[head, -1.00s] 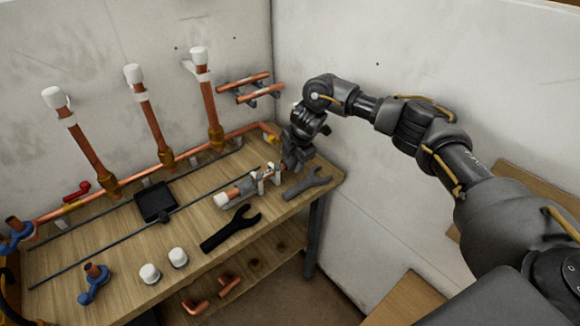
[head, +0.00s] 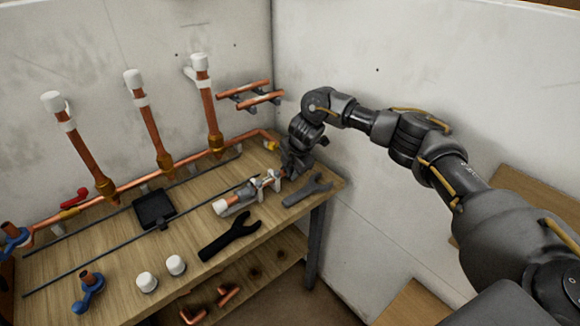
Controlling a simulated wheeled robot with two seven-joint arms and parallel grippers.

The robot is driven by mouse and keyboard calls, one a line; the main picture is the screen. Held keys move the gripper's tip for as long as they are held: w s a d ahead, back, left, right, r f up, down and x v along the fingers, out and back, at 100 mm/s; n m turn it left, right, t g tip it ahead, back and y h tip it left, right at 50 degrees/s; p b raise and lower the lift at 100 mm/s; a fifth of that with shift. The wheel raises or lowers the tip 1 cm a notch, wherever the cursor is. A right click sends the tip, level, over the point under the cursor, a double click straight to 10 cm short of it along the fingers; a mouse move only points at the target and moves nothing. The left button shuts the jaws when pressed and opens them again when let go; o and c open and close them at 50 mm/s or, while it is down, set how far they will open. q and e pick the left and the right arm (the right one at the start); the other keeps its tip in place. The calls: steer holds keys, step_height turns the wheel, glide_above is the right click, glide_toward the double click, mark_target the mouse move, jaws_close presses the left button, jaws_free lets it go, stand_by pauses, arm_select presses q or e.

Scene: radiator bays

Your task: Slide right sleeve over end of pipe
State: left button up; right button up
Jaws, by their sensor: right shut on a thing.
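A short copper pipe (head: 241,198) lies in a grey holder near the right end of the wooden bench, with a white piece (head: 220,207) at its left end. White fittings (head: 256,185) stand around its right end. My right gripper (head: 279,175) reaches down at that right end and is shut on a small pale piece, which looks like the right sleeve. The fingers mostly hide it. I cannot tell whether the sleeve is around the pipe's end or just beside it. My left gripper is not in view.
A black open-ended wrench (head: 230,240) and a grey one (head: 307,190) lie close by. Two white caps (head: 175,265) stand at the front edge. A black tray (head: 154,208) lies mid-bench. Three capped upright copper pipes (head: 150,130) rise at the back. A wall stands right of the bench.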

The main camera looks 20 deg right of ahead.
steer(key=shift+a, duration=0.15)
steer(key=shift+s+a+p, duration=0.15)
steer(key=shift+a+p, duration=0.25)
steer(key=shift+a, duration=0.1)
steer(key=shift+s+a+p, duration=0.15)
steer(key=shift+a+p, duration=0.2)
steer(key=shift+a, duration=0.15)
steer(key=o, duration=0.9)
steer(key=shift+a, duration=0.1)
steer(key=p+v, duration=0.7)
steer(key=p, duration=0.1)
